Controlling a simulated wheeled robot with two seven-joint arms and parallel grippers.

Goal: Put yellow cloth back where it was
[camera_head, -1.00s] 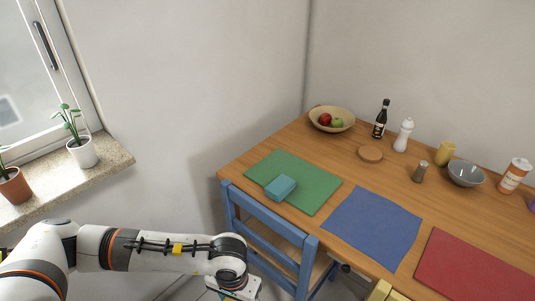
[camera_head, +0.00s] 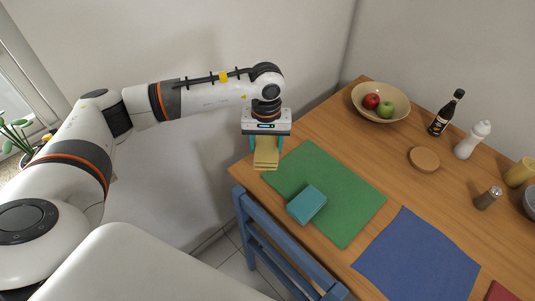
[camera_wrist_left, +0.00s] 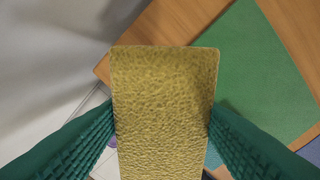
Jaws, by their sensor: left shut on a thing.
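A yellow cloth (camera_head: 265,155), a folded block with a textured face, is held between the fingers of my left gripper (camera_head: 266,146). In the left wrist view the cloth (camera_wrist_left: 163,110) stands upright between the two green ribbed fingers, which touch its sides. The gripper hangs above the left corner of the wooden table (camera_head: 317,122), beside the green mat (camera_head: 345,190). A teal block (camera_head: 307,204) lies on the green mat near its front edge. My right gripper is not in view.
A bowl with a red and a green fruit (camera_head: 381,104) stands at the back. A dark bottle (camera_head: 446,114), white shaker (camera_head: 472,140), round coaster (camera_head: 424,159) and small shaker (camera_head: 488,198) stand to the right. A blue mat (camera_head: 418,258) is bare. A blue chair (camera_head: 270,235) is at the front.

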